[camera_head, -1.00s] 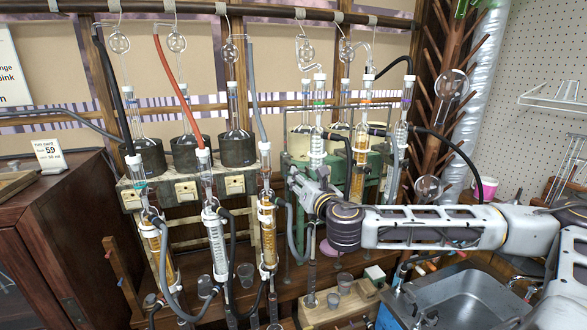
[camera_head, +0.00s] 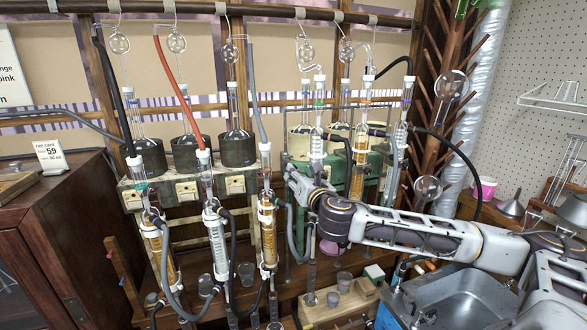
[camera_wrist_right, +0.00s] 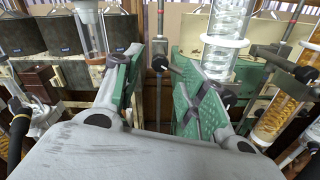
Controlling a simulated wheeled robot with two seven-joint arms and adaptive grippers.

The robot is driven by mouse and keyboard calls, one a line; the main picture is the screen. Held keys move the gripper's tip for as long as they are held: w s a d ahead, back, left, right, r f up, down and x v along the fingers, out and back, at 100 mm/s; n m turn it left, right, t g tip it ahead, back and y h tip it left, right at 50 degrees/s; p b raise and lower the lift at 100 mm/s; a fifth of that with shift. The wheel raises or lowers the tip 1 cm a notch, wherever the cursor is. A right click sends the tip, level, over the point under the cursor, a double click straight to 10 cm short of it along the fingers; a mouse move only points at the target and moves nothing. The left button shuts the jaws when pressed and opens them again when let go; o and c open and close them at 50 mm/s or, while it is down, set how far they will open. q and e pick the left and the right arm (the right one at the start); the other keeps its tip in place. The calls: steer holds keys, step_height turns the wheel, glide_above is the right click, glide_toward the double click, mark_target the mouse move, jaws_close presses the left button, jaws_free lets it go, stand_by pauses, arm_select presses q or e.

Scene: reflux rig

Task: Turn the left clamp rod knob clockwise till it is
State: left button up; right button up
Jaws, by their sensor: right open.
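My right gripper (camera_head: 298,176) reaches in from the right, in front of the green heater bench (camera_head: 378,183). In the right wrist view its two fingers (camera_wrist_right: 163,85) are spread wide with nothing held between them. A thin upright clamp rod (camera_wrist_right: 161,22) stands beyond the gap. A small dark knob (camera_wrist_right: 160,63) sits on this rod, between and beyond the fingertips, apart from both. In the head view I cannot pick out this knob; the gripper and glassware crowd that place. My left gripper is not in view.
Glass condensers (camera_head: 266,225) with hoses stand close left of the gripper. A coiled condenser (camera_wrist_right: 228,30) stands close beyond the right finger in the wrist view. Another dark knob (camera_wrist_right: 304,74) lies farther right. A metal sink (camera_head: 450,297) is below my right arm.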

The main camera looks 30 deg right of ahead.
steer(key=shift+p+x, duration=0.7)
steer(key=shift+x, duration=2.05)
steer(key=shift+c, duration=0.3)
jaws_close()
